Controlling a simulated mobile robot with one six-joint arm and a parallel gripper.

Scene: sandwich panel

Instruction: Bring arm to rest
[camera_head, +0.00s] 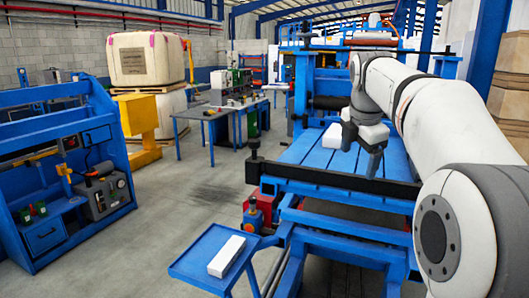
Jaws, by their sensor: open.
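My arm reaches in from the right of the head view and bends down over the blue machine bed. My gripper (363,158) points down above the slatted bed (313,180), open, with nothing seen between its fingers. A white block (332,136) lies on the bed, just left of and behind the gripper. The gripper looks apart from it, but the exact gap cannot be told. A second white block (227,256) lies on the small blue side tray (190,262) at the front.
A dark crossbar (330,178) runs across the front of the bed. A blue workbench (75,170) stands at the left, with a yellow post (140,130) behind it. Tables (222,112) stand farther back. The grey floor (180,200) between them is clear.

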